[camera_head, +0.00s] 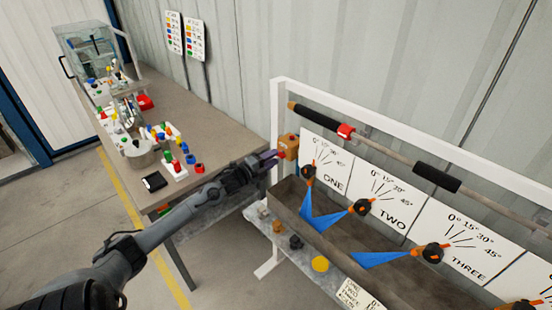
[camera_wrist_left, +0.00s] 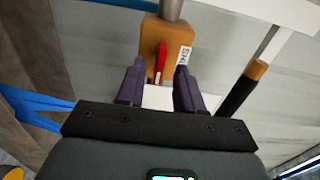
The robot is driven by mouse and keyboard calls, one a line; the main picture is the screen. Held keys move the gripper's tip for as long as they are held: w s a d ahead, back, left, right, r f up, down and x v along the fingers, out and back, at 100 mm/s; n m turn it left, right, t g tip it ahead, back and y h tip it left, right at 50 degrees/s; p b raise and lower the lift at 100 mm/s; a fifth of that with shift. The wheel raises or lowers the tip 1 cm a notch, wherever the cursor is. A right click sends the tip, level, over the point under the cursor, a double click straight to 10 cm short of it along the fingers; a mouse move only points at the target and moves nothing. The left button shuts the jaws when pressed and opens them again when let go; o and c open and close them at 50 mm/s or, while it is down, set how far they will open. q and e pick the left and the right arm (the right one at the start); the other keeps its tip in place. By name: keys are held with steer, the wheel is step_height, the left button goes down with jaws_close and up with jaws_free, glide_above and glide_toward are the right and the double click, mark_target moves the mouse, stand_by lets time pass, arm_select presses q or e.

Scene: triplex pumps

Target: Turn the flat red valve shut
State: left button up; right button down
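A flat red valve handle (camera_wrist_left: 161,62) sits on the face of an orange-brown block (camera_wrist_left: 163,38) in the left wrist view. The handle stands upright in that picture. In the head view the block (camera_head: 289,142) is at the left end of the white frame, with a bit of the red handle (camera_head: 281,154) showing. My left gripper (camera_head: 272,156) is at the block. In the wrist view its two purple fingers (camera_wrist_left: 161,85) are apart, with the handle just beyond and between their tips. I cannot tell if they touch it. My right gripper is not in view.
A white frame (camera_head: 420,138) carries a pipe with black grips and a red part (camera_head: 346,131). Below are angle signs (camera_head: 378,197), blue fans with orange-black knobs, and a grey trough (camera_head: 290,192). A brown table (camera_head: 215,130) with small coloured items stands at left.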

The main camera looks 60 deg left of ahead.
arm_select(q)
steer(key=shift+w+a, duration=0.2)
steer(key=shift+w, duration=0.95)
jaws_close()
